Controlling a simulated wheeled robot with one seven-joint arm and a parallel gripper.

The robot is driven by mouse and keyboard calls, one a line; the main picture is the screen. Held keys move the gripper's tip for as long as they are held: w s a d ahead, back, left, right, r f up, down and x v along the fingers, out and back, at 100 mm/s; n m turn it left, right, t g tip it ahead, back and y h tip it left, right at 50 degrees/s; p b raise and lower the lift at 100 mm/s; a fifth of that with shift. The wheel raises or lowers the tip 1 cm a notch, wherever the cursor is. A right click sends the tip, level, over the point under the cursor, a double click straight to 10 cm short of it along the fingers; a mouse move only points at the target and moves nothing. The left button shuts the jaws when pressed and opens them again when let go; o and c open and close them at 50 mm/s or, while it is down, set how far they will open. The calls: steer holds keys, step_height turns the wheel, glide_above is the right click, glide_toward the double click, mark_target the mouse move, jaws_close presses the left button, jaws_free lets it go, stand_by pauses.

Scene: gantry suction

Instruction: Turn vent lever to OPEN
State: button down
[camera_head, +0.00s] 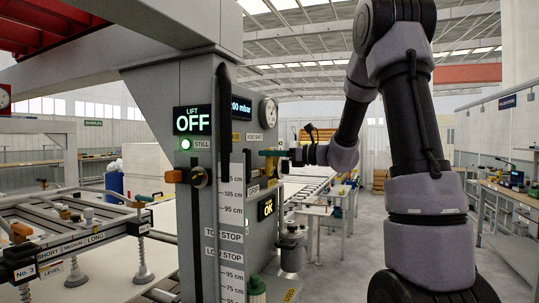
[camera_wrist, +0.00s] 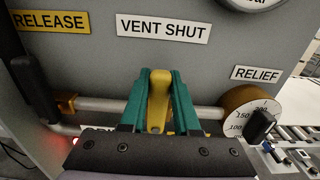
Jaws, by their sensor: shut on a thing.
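The yellow vent lever (camera_wrist: 158,103) is in the middle of the wrist view, in front of a grey panel. It points up toward the white VENT SHUT label (camera_wrist: 162,29). The green fingers of my gripper (camera_wrist: 161,76) stand on either side of the lever and are shut on it. The lever's lower end is by a horizontal metal pipe, partly hidden by my gripper body. In the head view my gripper (camera_head: 270,153) reaches the right side of the grey column, and its fingers hide most of the lever there.
A yellow RELEASE label (camera_wrist: 48,21) is at upper left in the wrist view. A round RELIEF dial (camera_wrist: 250,110) with a black knob sits right of my fingers. In the head view, a lifting frame (camera_head: 80,235) with suction cups is at left. The right floor is open.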

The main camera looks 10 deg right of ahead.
steer(key=shift+w+d, duration=0.1)
steer(key=shift+d, duration=0.05)
steer(key=shift+w+d+f+m, duration=0.35)
steer(key=shift+w+m, duration=0.25)
steer(key=shift+m, duration=0.9)
steer(key=shift+w+d+f+m, duration=0.3)
steer(key=shift+w+d+m, duration=0.25)
steer(key=shift+m, duration=0.95)
steer(key=shift+w+d+f+m, duration=0.35)
steer(key=shift+w+m, duration=0.25)
steer(key=shift+m, duration=0.9)
steer(key=c, duration=0.6)
jaws_free()
steer(key=shift+c, duration=0.2)
